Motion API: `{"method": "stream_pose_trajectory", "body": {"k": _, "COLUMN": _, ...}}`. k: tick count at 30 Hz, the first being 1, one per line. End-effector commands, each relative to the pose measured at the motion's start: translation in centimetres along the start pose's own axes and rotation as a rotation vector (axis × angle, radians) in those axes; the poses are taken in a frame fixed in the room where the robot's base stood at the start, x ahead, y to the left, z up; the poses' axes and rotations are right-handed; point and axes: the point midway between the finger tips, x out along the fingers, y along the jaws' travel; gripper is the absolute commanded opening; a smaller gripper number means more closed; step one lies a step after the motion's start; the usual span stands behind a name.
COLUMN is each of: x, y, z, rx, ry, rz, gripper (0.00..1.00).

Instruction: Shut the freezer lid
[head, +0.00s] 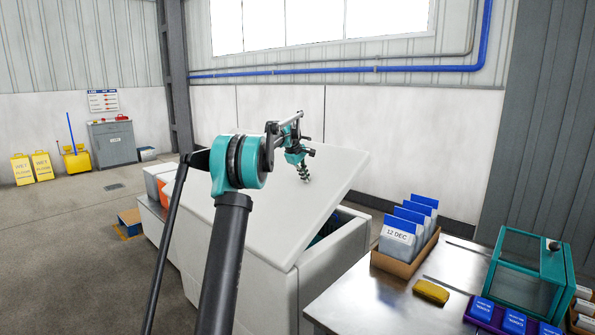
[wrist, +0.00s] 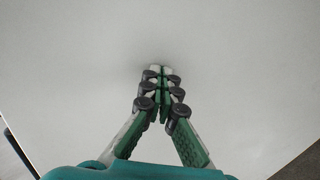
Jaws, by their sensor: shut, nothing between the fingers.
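The white freezer lid (head: 265,205) is tilted, partly raised over the white freezer body (head: 325,280). A dark gap shows between the lid and the body on the right side. My gripper (head: 306,179) is shut and empty, with its fingertips at the upper face of the lid, toward its raised right part. In the wrist view my gripper (wrist: 160,72) points at the plain pale lid surface (wrist: 70,70), and a faint shadow lies at the fingertips. I cannot tell for certain whether they touch. My arm hides part of the lid and the freezer's front.
A metal table (head: 385,300) stands close at the right, with a box of blue and white bags (head: 405,235), a yellow sponge-like block (head: 431,291) and a teal clear-sided case (head: 525,275). A grey cabinet (head: 113,143) and yellow signs stand far left. The left floor is open.

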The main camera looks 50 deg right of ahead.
Motion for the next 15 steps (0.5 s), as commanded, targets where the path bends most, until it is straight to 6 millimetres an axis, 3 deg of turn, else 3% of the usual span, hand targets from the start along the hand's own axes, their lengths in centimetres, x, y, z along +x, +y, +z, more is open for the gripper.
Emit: {"method": "stream_pose_trajectory", "body": {"k": 15, "x": 9.7, "y": 0.5, "z": 0.0, "rx": 0.001, "ry": -0.001, "rz": -0.257, "gripper": 0.0}}
